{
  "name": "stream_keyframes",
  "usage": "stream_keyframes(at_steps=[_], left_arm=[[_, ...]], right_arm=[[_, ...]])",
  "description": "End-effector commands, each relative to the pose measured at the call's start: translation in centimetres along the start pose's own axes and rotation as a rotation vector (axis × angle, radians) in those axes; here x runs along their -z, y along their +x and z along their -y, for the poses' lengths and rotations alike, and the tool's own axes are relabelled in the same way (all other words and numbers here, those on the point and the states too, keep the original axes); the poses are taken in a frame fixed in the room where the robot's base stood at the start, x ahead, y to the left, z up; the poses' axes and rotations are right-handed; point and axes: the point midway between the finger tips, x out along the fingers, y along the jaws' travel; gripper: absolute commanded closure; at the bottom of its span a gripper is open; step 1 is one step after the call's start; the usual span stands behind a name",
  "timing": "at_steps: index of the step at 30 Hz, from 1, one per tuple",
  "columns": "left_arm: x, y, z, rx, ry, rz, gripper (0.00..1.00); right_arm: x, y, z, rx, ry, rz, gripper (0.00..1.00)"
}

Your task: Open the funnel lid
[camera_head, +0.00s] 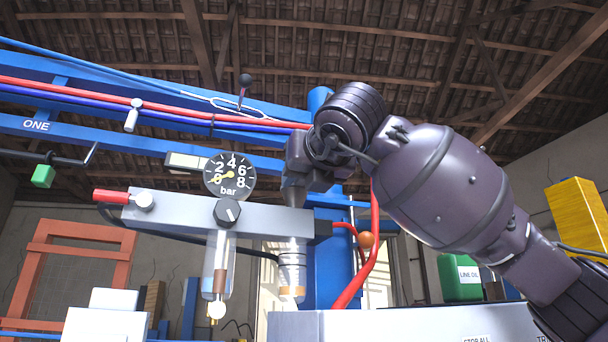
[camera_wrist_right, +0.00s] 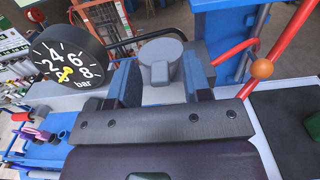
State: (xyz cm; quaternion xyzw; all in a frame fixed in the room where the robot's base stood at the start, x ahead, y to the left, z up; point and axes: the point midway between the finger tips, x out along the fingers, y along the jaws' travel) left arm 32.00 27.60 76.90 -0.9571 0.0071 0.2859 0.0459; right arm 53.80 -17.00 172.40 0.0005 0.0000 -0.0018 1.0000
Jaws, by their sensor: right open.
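The funnel lid (camera_wrist_right: 162,50) is a round grey disc with a small raised block on it, in the right wrist view. It looks shut, though its far edge and hinge are hard to make out. My right gripper (camera_wrist_right: 163,82) is open, with its two blue-padded fingers on either side of the block; I cannot tell if either touches it. In the head view the right gripper (camera_head: 297,182) points down over the grey funnel (camera_head: 292,228), and the arm hides the lid there. My left gripper is not in view.
A pressure gauge (camera_head: 230,175) and a grey bar with a black knob (camera_head: 228,211) stand close left of the gripper. A red hose (camera_head: 365,262) and an orange ball (camera_head: 367,240) are close right. Blue beams (camera_head: 60,125) carry hoses behind.

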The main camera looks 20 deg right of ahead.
Motion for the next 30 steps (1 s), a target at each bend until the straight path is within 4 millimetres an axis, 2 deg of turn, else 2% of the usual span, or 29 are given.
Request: stream_keyframes(at_steps=[1,9,10,20,26,30], left_arm=[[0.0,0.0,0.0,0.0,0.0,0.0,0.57],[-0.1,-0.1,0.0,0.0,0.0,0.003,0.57],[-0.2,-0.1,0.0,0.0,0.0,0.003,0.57],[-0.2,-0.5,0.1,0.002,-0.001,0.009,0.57],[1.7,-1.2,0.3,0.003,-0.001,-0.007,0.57],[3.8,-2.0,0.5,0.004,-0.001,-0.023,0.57]], right_arm=[[0.0,0.0,0.0,0.0,0.0,0.0,0.57],[0.0,0.0,0.0,0.0,0.0,0.0,0.98],[0.0,0.0,0.0,0.0,0.0,0.0,1.0],[-0.3,-0.1,0.0,0.001,0.0,-0.013,1.0],[-1.2,-0.1,0.0,0.001,0.0,-0.088,1.0],[-2.1,0.0,-0.1,0.0,0.0,-0.181,1.0]])
